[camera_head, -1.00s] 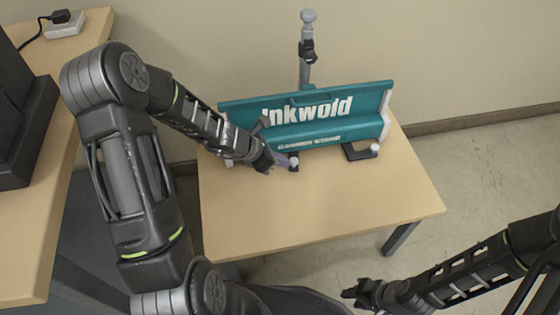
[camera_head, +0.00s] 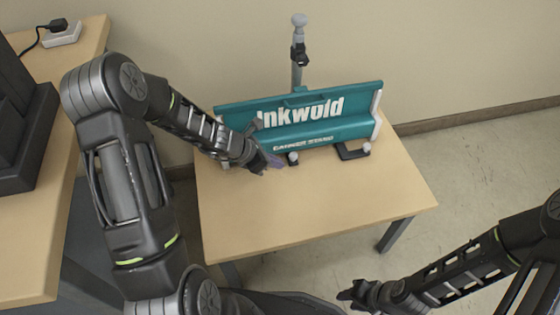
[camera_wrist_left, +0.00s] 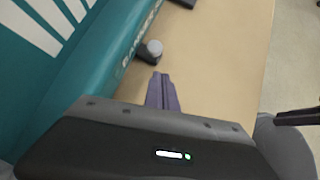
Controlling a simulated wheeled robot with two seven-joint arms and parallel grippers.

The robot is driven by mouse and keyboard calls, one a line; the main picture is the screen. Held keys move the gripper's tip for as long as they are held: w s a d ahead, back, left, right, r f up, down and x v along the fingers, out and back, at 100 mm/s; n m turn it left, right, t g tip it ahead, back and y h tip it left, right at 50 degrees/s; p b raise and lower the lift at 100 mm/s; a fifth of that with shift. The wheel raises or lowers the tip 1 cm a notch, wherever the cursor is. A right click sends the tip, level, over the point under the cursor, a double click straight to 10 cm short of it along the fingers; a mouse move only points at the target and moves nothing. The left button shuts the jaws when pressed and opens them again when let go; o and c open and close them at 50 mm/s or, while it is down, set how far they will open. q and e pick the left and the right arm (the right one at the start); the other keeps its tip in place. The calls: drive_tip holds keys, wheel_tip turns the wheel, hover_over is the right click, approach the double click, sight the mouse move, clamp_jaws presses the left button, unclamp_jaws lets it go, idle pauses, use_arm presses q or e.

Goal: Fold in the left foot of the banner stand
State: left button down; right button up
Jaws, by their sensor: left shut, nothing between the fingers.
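The teal banner stand (camera_head: 310,120) stands upright at the back of the small table. Its left foot (camera_head: 291,162), short and dark with a pale round knob, shows at the stand's front lower edge. The knob and foot also show in the left wrist view (camera_wrist_left: 150,53). The right foot (camera_head: 352,153) juts out in front of the stand. My left gripper (camera_head: 274,162) is shut and empty, just left of the left foot. Its purple fingertips (camera_wrist_left: 162,78) point toward the foot; I cannot tell whether they touch it. My right gripper (camera_head: 350,294) hangs clear, front right; its jaw state is unclear.
The light wooden table (camera_head: 330,205) is bare in front of the stand. A grey pole (camera_head: 298,55) rises behind the stand. Another table (camera_head: 55,235) at left bears a dark device (camera_head: 25,130) and a white box (camera_head: 62,34) with a cable. Floor is open at right.

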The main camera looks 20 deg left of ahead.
use_arm(q)
drive_tip(key=s+d+p+v, duration=0.1)
drive_tip(key=p+v, duration=0.1)
drive_tip(key=v, duration=0.8)
drive_tip(key=shift+s+p, duration=0.2)
drive_tip(key=shift+p, duration=0.2)
